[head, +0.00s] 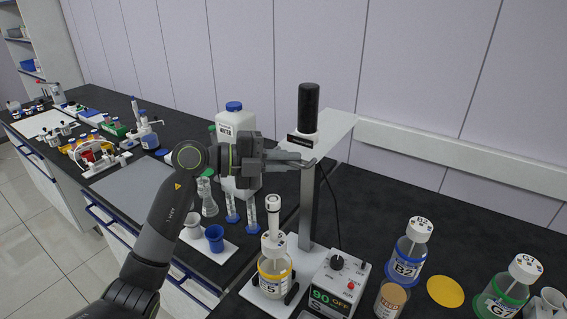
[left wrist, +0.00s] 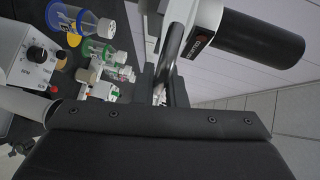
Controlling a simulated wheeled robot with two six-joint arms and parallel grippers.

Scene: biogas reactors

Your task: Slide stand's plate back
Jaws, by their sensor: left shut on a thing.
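The stand has an upright grey post (head: 309,205) with a pale sliding plate (head: 333,128) on top. A black cylindrical motor (head: 308,105) stands upright on the plate's front part; it also shows in the left wrist view (left wrist: 262,38). My left gripper (head: 300,160) is at the front end of the plate, just below the motor, and is shut on the plate's near part. The exact contact is small and partly hidden by the fingers. In the left wrist view the fingers (left wrist: 163,88) close around a narrow part. My right gripper is not in view.
Below the plate, a yellow-ringed bottle (head: 274,267) stands on the stand's base, beside a controller box (head: 336,283) reading 90 OFF. A blue-ringed bottle (head: 409,250) and a green-ringed bottle (head: 503,290) stand right. A white jug (head: 235,125) stands behind my gripper. The wall (head: 430,80) is behind.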

